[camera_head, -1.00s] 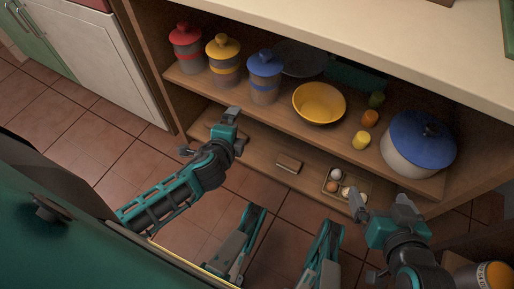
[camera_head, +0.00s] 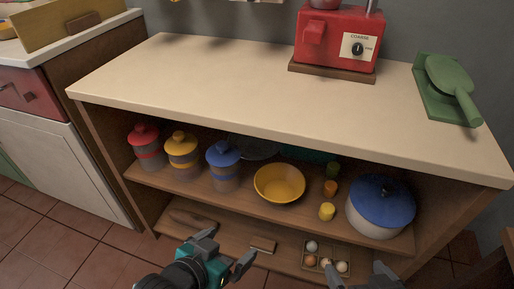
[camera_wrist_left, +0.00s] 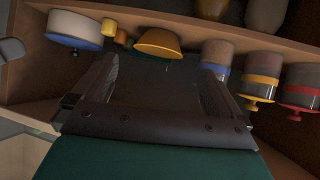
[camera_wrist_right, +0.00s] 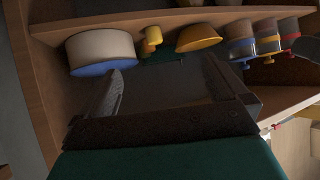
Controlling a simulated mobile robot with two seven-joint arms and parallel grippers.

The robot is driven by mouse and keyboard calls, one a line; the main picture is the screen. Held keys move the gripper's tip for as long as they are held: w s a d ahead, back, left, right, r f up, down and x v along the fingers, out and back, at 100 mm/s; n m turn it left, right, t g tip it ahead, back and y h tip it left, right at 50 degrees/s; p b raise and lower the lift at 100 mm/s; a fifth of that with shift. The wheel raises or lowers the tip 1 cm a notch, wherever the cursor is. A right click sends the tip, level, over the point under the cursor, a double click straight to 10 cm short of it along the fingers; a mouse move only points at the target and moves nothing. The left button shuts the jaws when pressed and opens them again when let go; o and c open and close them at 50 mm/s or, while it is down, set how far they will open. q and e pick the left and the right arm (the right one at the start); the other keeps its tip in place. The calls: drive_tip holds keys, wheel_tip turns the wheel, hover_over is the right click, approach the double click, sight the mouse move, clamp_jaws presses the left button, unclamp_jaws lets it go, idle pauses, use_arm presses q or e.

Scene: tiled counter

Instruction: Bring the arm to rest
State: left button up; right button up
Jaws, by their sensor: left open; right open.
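My left gripper (camera_head: 222,250) is open and empty at the bottom of the head view, in front of the lower shelf. Its two spread fingers (camera_wrist_left: 155,90) show in the left wrist view with nothing between them. My right gripper (camera_head: 362,277) is at the lower edge of the head view, partly cut off, in front of the egg tray. Its fingers also stand apart and empty in the right wrist view (camera_wrist_right: 165,90). Neither gripper touches anything that I can see.
The upper shelf holds red (camera_head: 147,150), yellow (camera_head: 182,158) and blue (camera_head: 223,168) lidded jars, a yellow bowl (camera_head: 279,184) and a blue-lidded pot (camera_head: 380,207). An egg tray (camera_head: 306,257) sits below. The countertop (camera_head: 220,90) is mostly clear, with a red grinder (camera_head: 337,40) behind.

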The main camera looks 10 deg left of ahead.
use_arm(q)
drive_tip(key=s+a+r+y+p, duration=0.1)
drive_tip(key=a+r+p, duration=0.3)
drive_tip(key=r+p, duration=0.9)
drive_tip(key=s+p, duration=0.1)
drive_tip(key=p, duration=0.5)
drive_tip(key=shift+a+r, duration=0.15)
drive_tip(key=shift+r, duration=0.2)
use_arm(e)
drive_tip(key=s+d+r, duration=0.1)
drive_tip(key=d+r, duration=0.1)
drive_tip(key=r, duration=0.4)
drive_tip(key=s+d+r+h, duration=0.1)
drive_tip(key=d+r, duration=0.1)
drive_tip(key=r, duration=0.5)
drive_tip(key=shift+d+r+h, duration=0.2)
drive_tip(key=shift+d+h, duration=0.05)
drive_tip(key=shift+h, duration=0.05)
use_arm(q)
drive_tip(key=shift+s, duration=0.1)
